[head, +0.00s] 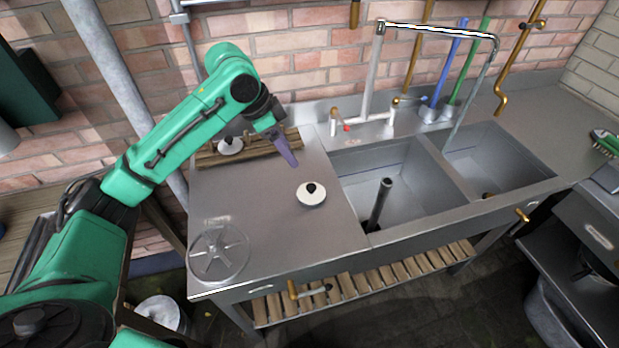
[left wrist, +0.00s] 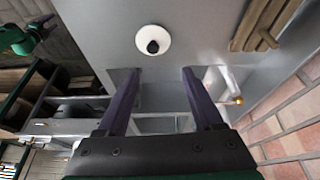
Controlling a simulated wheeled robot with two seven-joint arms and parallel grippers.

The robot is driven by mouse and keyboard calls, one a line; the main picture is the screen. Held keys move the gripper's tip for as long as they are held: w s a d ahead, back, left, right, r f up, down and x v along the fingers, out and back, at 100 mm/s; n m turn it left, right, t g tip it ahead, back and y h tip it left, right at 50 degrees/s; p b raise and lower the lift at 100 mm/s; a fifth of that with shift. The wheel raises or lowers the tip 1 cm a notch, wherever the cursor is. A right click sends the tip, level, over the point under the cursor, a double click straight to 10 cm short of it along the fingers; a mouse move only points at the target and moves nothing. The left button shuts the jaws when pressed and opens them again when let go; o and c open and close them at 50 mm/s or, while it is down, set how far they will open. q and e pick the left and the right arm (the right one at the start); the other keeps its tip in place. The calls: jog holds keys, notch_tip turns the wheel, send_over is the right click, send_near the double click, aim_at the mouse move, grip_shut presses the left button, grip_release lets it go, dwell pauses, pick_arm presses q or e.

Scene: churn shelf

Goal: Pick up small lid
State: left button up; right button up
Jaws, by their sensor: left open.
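A small white round lid (head: 311,194) with a black knob lies flat on the steel counter, left of the sinks. It also shows in the left wrist view (left wrist: 153,24), beyond my fingertips. My left gripper (head: 291,160) is above the counter, up and left of the lid in the head view, apart from it. In the left wrist view its two purple fingers (left wrist: 158,74) are spread with nothing between them. A second white lid-like piece (head: 230,147) with a dark knob sits at the wooden rack behind.
The wooden rack (head: 252,151) stands at the counter's back left. A round metal spoked disc (head: 218,255) lies at the front left corner. Two sink basins (head: 400,187) open to the right, with a dark pipe (head: 379,205) standing in the nearer one. The counter around the lid is clear.

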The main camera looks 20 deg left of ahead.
pick_arm(q)
jog(key=p, duration=0.1)
send_near(311, 186)
jog(key=shift+d+f, duration=0.25)
jog(key=shift+f, duration=0.25)
jog(key=shift+d+f, duration=0.3)
jog(key=shift+f, duration=0.25)
jog(key=p+x, duration=0.1)
jog(key=x, duration=0.4)
jog(key=shift+w+a+f+p, duration=0.1)
jog(key=shift+w+f+p, duration=0.15)
jog(key=shift+f+p, duration=0.1)
jog(key=shift+f, duration=0.2)
pick_arm(e)
jog(key=s+r, duration=0.1)
jog(key=s+d+r, duration=0.1)
jog(key=shift+s+d+r, duration=0.1)
jog(key=shift+s+r, duration=0.25)
jog(key=shift+s, duration=0.05)
pick_arm(q)
jog(key=shift+w, duration=0.1)
jog(key=c, duration=1)
grip_shut()
pick_arm(e)
jog(key=shift+s, duration=0.15)
